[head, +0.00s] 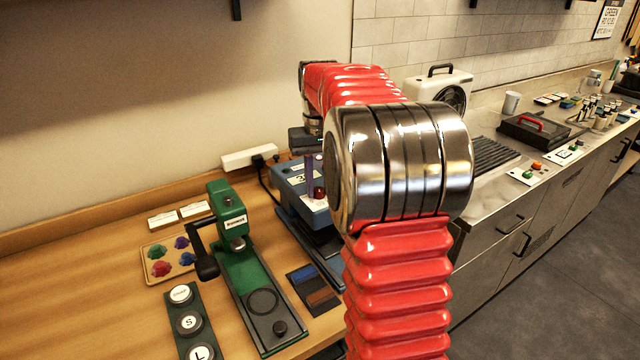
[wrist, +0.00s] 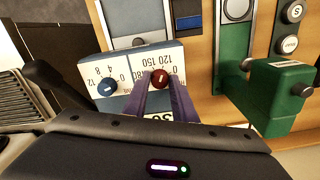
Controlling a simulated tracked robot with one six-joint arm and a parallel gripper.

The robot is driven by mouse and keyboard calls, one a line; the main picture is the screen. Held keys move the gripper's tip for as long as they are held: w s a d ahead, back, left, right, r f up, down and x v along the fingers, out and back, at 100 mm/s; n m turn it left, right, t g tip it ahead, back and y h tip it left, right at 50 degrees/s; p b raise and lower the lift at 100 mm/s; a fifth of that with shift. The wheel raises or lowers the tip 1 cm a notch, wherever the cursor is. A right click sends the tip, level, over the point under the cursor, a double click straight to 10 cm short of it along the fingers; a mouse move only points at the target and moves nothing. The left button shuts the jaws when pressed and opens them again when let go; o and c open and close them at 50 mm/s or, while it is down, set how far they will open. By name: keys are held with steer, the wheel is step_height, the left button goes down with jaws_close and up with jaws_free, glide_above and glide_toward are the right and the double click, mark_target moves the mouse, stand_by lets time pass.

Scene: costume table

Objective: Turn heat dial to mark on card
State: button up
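The blue press (head: 297,180) stands on the wooden table, partly hidden by my arm. Its red dial (wrist: 160,78) has a light pointer line and a scale with 120, 150 and 180; it also shows in the head view (head: 319,192). My gripper (wrist: 162,84) has its two purple fingers on either side of the red dial. Whether they press on it is not clear. A blue dial (wrist: 108,88) with 4, 8 and 12 sits beside it. Two small white cards (head: 162,220) (head: 195,209) lie behind the green press; their print is too small to read.
The green press (head: 236,245) with its black lever stands close left of the blue press. A tray of coloured pieces (head: 168,277), a strip of round buttons (head: 188,322) and a swatch card (head: 313,289) lie nearby. A power strip (head: 249,157) is at the wall.

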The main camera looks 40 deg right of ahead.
mark_target(319, 189)
steer(key=o, duration=0.4)
step_height(319, 189, up, 14)
steer(key=shift+f, duration=0.15)
stand_by(0.7)
stand_by(0.4)
